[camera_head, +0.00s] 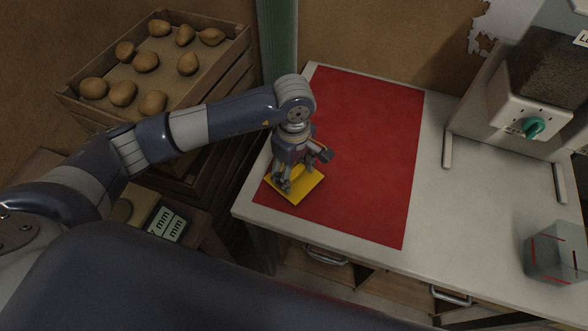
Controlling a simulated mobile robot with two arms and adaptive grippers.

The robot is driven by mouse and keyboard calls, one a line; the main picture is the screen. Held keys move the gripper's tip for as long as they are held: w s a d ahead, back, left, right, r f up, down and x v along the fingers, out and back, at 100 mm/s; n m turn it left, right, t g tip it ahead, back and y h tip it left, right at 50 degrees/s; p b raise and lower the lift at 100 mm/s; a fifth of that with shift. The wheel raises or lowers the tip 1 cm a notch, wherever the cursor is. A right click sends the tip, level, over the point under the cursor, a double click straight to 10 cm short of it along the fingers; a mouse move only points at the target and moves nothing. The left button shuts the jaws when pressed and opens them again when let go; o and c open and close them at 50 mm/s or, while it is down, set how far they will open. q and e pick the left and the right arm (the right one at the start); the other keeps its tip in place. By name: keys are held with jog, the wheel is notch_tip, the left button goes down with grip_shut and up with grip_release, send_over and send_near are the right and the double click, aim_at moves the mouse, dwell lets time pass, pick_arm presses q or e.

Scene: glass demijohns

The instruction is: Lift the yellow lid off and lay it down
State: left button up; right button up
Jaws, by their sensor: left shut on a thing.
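The yellow lid (308,187) is a flat square plate over the front left part of the red mat (372,160). My left gripper (284,184) points down at the lid and is shut on it. The gripper covers the middle and the back of the lid. I cannot tell whether the lid touches the mat or hangs just above it. My right gripper is not in view.
A wooden crate (215,72) of potatoes stands behind my left arm. A machine with a green knob (533,128) stands at the back right of the white table (460,215). A greyish see-through container (556,254) with red marks stands near the right edge. Most of the mat is clear.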

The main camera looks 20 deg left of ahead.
pick_arm(q)
jog(key=o, duration=1.7)
notch_tip(320, 180, up, 12)
